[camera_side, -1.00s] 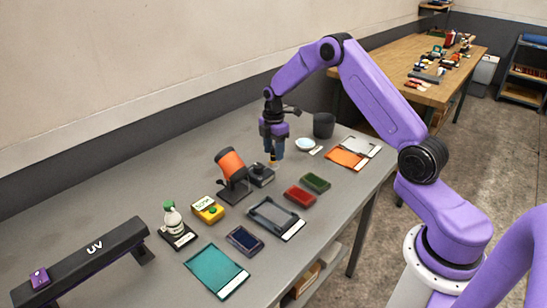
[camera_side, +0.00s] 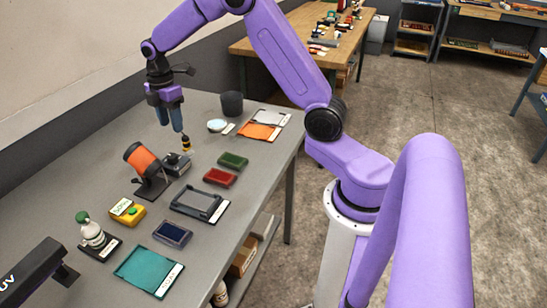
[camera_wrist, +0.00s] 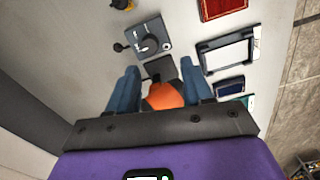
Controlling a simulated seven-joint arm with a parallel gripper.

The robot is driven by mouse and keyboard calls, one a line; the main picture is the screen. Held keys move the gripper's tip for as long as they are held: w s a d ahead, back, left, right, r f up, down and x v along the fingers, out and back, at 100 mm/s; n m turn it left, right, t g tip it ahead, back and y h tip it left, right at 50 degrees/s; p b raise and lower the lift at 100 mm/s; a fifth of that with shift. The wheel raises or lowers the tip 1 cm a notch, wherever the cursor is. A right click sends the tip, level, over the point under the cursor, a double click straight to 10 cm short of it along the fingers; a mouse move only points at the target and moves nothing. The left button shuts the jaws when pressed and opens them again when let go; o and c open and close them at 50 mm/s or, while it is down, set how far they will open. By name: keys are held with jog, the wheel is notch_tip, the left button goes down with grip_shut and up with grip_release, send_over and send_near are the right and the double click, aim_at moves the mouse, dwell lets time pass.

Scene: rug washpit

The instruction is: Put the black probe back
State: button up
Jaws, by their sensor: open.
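A small upright black and yellow piece (camera_side: 186,143), which looks like the black probe, stands at the back of a dark grey box with a knob (camera_side: 176,163). My gripper (camera_side: 171,127) is open, fingers down, above and behind the box. In the wrist view nothing is gripped between the fingertips (camera_wrist: 159,68); an orange-topped device (camera_wrist: 163,96) shows below them.
The orange device (camera_side: 140,158) on its black stand is close to the box. Red (camera_side: 220,177) and green (camera_side: 233,160) pads, a grey frame (camera_side: 198,204) and a yellow unit (camera_side: 128,211) lie nearby. A dark cup (camera_side: 231,103) stands at the back.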

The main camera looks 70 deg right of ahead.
jog(key=s+a+r+m, duration=0.1)
jog(key=s+a+r, duration=0.2)
jog(key=s+a, duration=0.55)
jog(key=s+a+r+m, duration=0.15)
jog(key=s+a, duration=0.35)
jog(key=s, duration=0.6)
jog(key=s+d, duration=0.3)
jog(key=s, duration=1.4)
jog(key=shift+s+m, duration=0.3)
jog(key=shift+m, duration=0.05)
